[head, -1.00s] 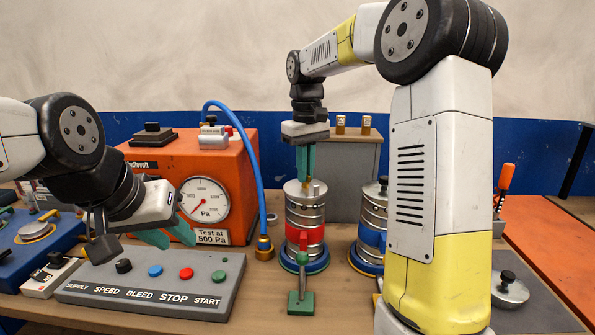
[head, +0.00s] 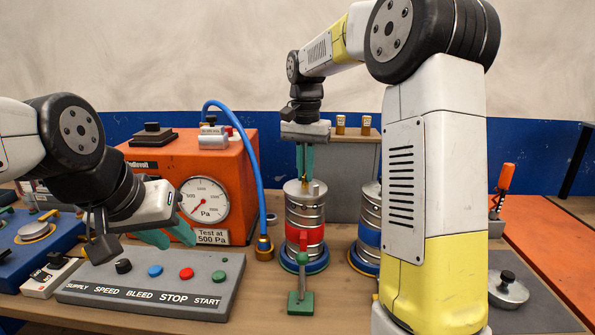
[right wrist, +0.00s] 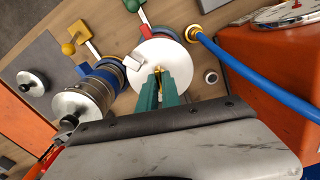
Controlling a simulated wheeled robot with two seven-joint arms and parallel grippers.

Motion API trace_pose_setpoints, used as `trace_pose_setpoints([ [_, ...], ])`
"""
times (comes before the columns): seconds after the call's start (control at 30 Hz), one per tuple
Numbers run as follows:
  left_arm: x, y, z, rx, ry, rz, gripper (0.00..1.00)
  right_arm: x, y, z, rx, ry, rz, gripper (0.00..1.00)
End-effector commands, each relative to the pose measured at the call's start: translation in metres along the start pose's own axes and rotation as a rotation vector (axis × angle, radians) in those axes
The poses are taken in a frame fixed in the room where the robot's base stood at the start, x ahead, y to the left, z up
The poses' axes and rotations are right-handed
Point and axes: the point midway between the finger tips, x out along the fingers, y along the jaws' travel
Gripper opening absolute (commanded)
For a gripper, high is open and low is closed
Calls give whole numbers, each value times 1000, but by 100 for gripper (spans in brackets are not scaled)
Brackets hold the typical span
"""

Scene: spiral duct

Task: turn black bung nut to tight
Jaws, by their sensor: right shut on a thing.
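My right gripper (head: 304,188) points down over the lid of the red-banded canister (head: 305,215) and is shut on a small brass-coloured piece (right wrist: 158,70) at the lid. Its green fingers hide most of that piece. In the right wrist view a black knob (right wrist: 68,123) sits on the lid of the blue-banded canister (right wrist: 85,105); in the head view my arm hides it. Another black-knobbed lid (head: 508,287) lies on the grey mat at the right. I cannot tell which is the black bung nut. My left gripper (head: 165,237) is open and empty above the control panel.
The control panel (head: 150,285) has several coloured buttons. An orange tester (head: 240,165) with a dial stands behind it, and a blue hose (head: 257,165) runs down to the table. Two brass pieces (head: 340,124) (head: 366,124) stand on the grey box.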

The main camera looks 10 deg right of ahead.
Motion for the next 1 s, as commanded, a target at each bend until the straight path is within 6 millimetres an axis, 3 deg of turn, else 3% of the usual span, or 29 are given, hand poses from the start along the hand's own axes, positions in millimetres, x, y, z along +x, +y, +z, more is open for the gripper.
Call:
trace_pose_setpoints([
  [0.5,0,0,0,0,0,0,33,0,0,0,386,1,-1,0],
  [1.0,0,0,0,0,0,0,33,0,0,0,489,0,-1,0],
])
